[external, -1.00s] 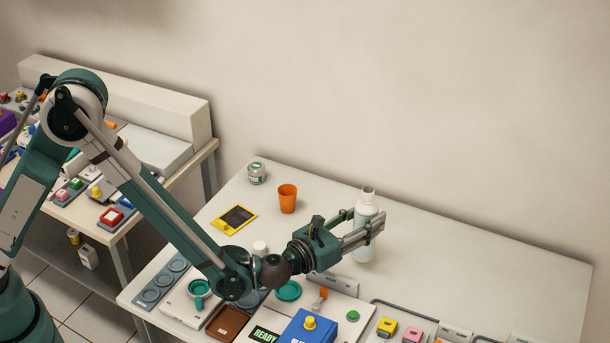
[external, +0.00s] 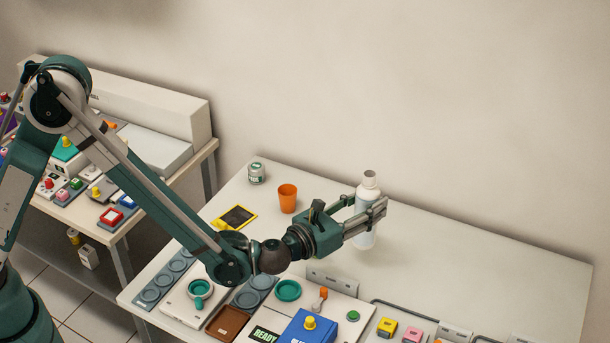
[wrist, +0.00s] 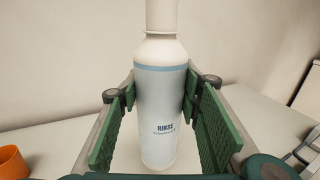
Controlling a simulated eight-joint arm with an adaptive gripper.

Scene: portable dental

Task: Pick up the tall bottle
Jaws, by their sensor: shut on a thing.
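The tall bottle (external: 368,187) is white with a narrow neck, and stands upright toward the back of the right table in the external view. In the wrist view the bottle (wrist: 160,108) fills the middle, with a pale blue band and the word RINSE on its label. My gripper (external: 365,206) comes at it from the left and is shut on its body. In the wrist view my gripper (wrist: 161,89) has one green-padded finger on each side of the bottle. The bottle appears slightly raised, though the gap under its base is hard to see.
An orange cup (external: 287,198), a small jar (external: 256,172) and a yellow-framed pad (external: 238,216) lie left of the bottle. A blue box (external: 308,328), trays and small coloured blocks crowd the front. The wall is close behind; the table's right side is clear.

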